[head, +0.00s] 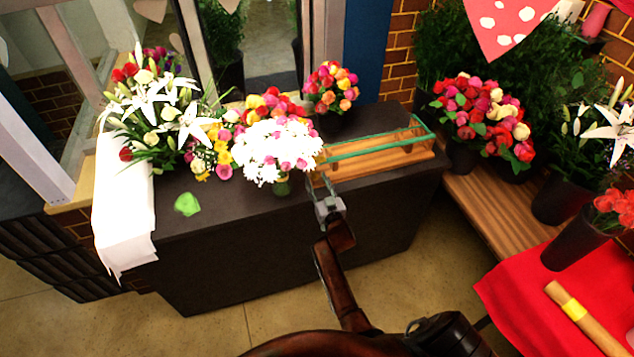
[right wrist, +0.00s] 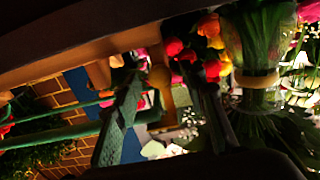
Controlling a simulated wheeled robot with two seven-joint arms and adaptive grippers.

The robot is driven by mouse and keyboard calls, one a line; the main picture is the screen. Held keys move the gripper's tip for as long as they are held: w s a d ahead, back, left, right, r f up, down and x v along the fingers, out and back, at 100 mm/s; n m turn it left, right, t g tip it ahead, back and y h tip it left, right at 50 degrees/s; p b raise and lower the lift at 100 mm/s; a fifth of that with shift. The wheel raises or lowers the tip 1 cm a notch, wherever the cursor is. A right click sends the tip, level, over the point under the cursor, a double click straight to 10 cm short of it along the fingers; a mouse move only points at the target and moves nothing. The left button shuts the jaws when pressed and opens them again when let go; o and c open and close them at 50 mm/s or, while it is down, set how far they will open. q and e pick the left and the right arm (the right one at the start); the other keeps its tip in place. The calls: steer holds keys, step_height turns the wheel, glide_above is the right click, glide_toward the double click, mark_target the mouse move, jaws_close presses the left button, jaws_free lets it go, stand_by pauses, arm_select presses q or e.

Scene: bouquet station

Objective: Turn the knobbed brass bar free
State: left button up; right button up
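A wooden rack (head: 390,163) with green rods lies at the right end of the dark counter. I cannot clearly pick out the knobbed brass bar in the head view. My right gripper (head: 322,180) is at the rack's left end, beside the white flowers. In the right wrist view, its two fingers (right wrist: 170,88) stand apart. A yellow-brown, knob-like piece (right wrist: 158,78) shows between them, probably the bar's end. I see no clear contact, and the view is dark. My left gripper is not in view.
A vase of white flowers (head: 274,150) stands just left of my right gripper, close to it. More bouquets (head: 328,85) stand behind. A green scrap (head: 187,204) lies on the counter's left. The counter front is clear. A red cloth (head: 530,280) covers a table at right.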

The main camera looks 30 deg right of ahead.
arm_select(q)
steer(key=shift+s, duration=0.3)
arm_select(e)
jaws_close()
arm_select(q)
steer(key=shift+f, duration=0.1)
